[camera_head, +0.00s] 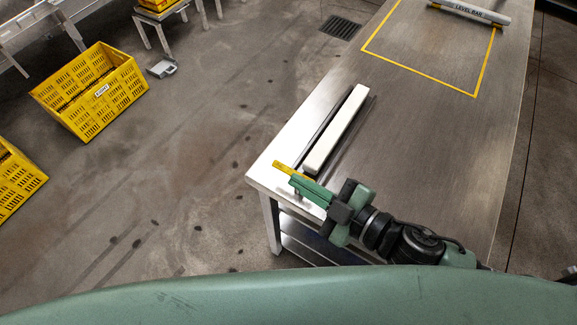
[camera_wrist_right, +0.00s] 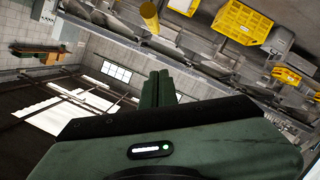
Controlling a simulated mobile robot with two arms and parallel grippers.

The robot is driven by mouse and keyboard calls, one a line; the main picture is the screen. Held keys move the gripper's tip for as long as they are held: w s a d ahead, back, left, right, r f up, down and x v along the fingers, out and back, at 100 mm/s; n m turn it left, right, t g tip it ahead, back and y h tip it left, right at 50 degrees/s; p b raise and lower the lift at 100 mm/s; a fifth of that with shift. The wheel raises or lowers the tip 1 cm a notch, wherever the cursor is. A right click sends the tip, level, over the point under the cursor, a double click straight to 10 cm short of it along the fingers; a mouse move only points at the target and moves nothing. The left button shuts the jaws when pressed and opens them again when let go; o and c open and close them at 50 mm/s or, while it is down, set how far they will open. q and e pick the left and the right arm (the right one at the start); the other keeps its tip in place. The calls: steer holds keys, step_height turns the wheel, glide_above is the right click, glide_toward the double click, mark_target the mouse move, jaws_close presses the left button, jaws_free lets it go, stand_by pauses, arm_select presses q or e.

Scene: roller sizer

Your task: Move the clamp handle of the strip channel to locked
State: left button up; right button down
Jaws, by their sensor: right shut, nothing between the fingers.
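The strip channel (camera_head: 326,112) is a metal channel on the near left part of the steel table, with a white strip (camera_head: 336,130) lying in it. The yellow clamp handle (camera_head: 282,167) is at the channel's near end and points left over the table edge. A yellow rod end that looks like the handle (camera_wrist_right: 149,14) shows at the top of the right wrist view. My right gripper (camera_head: 293,182) is shut and empty, its fingertips close beside the handle on the near side. I cannot tell whether they touch. Its fingers (camera_wrist_right: 158,84) are together in the wrist view. My left gripper is not in view.
The steel table (camera_head: 420,140) is bare to the right of the channel. A yellow taped outline (camera_head: 420,84) and a level bar (camera_head: 468,13) are at its far end. Yellow crates (camera_head: 92,92) stand on the floor at left.

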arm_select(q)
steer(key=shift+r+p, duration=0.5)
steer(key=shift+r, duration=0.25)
arm_select(e)
steer(key=shift+w+a+f, duration=0.4)
steer(key=shift+w+f, duration=0.35)
steer(key=shift+w, duration=0.15)
steer(key=shift+w+a+f, duration=0.4)
steer(key=shift+w+f, duration=0.35)
steer(key=shift+w, duration=0.15)
steer(key=shift+w+a+f, duration=0.4)
steer(key=shift+w+f, duration=0.35)
steer(key=shift+w, duration=0.15)
steer(key=shift+t, duration=0.3)
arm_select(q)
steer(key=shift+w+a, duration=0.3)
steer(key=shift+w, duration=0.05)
arm_select(e)
steer(key=shift+a+m+h, duration=0.1)
steer(key=shift+m+h, duration=0.3)
